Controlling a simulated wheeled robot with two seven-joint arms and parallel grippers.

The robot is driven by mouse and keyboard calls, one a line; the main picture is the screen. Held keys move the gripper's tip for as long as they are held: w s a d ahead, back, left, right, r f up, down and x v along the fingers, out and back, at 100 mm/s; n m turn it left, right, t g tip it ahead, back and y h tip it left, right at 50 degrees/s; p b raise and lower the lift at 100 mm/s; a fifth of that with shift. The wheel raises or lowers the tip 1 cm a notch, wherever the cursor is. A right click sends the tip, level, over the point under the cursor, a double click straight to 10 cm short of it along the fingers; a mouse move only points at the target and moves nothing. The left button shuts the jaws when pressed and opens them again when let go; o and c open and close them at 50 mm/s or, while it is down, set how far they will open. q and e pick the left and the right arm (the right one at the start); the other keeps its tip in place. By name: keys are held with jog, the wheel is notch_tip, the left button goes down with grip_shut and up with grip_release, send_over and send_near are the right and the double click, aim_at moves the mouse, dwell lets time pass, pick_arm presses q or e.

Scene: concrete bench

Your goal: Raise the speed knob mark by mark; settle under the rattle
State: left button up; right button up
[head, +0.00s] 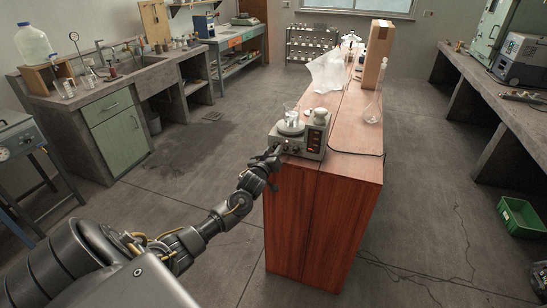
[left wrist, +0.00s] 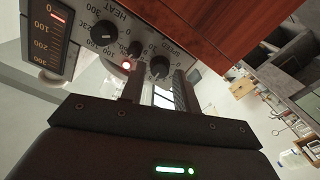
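A grey hotplate stirrer (head: 283,139) stands at the near end of the red-brown wooden bench, with a glass beaker (head: 291,115) on its round plate. My left gripper (head: 274,151) is at its front panel. In the left wrist view the black speed knob (left wrist: 159,67) lies between the tips of my left gripper (left wrist: 159,77). The fingers are apart, with a gap visible on both sides of the knob. The beaker's contents are too small to judge. My right gripper is not in view.
A white-topped jar (head: 320,116) stands close beside the beaker. A glass flask (head: 372,112), a cardboard box (head: 375,58) and a crumpled clear plastic bag (head: 327,72) stand farther back on the wooden bench (head: 350,110). The floor around the bench is mostly free.

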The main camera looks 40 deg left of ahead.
pick_arm(q)
jog(key=shift+w, duration=0.2)
grip_shut()
jog(key=shift+r+m+p, duration=0.15)
jog(key=shift+m+p, duration=0.35)
jog(key=shift+m, duration=0.4)
jog(key=m, duration=0.3)
jog(key=shift+p, duration=0.4)
grip_release()
jog(key=shift+s, duration=0.15)
